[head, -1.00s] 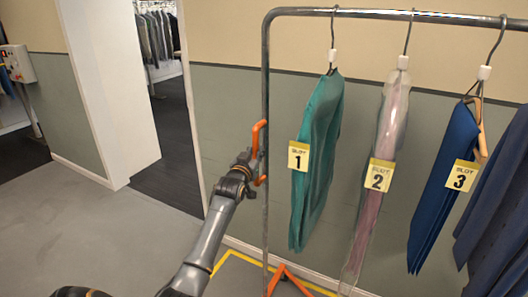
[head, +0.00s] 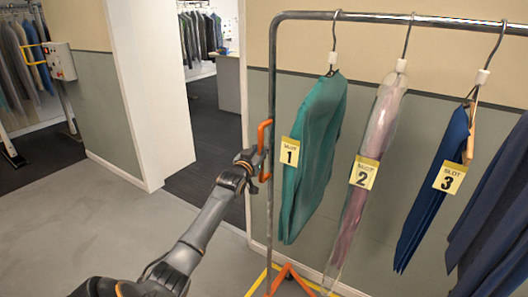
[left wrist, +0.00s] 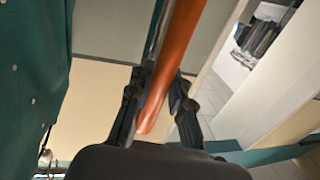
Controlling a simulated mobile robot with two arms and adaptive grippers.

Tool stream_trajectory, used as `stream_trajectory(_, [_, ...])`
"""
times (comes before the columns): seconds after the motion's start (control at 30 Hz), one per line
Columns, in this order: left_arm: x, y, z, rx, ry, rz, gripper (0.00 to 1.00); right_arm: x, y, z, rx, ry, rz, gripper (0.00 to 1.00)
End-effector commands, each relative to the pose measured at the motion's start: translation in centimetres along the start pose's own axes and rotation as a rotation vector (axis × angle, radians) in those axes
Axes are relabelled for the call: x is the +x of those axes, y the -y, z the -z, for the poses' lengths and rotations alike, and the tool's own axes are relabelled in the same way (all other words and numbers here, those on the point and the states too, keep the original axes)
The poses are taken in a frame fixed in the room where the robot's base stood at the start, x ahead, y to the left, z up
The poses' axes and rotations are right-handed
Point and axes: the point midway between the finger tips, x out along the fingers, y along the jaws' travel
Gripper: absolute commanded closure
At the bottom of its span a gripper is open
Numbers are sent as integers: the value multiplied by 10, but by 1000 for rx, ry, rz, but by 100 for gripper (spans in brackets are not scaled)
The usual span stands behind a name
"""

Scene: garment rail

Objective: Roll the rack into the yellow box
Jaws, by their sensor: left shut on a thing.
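The garment rack (head: 272,210) is a grey metal rail frame that fills the right half of the head view. My left gripper (head: 254,162) is shut on the orange handle (head: 263,132) on its left post. In the left wrist view the handle (left wrist: 176,55) runs between the fingers (left wrist: 157,108). Yellow floor lines (head: 255,282), part of the yellow box, show at the bottom by the rack's orange foot (head: 287,272). Most of the box is cut off, so I cannot tell how the rack sits relative to it. My right gripper is not in view.
Clothes hang on the rack: a teal garment (head: 314,150), a bagged pink one (head: 368,170) and a blue one (head: 432,190), with numbered tags. A wall stands close behind. A doorway (head: 205,150) and open grey floor (head: 110,220) lie left.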

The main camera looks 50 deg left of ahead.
Motion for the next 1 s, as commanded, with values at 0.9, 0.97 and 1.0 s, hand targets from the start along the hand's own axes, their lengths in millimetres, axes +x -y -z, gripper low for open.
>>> stream_trajectory(0.9, [0, 3, -2, 1, 6, 0, 58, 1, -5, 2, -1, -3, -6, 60])
stream_trajectory(0.97, [-2, 3, -2, 1, 6, 0, 58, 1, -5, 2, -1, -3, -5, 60])
stream_trajectory(1.0, [-4, 3, -2, 1, 6, -1, 58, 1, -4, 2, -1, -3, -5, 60])
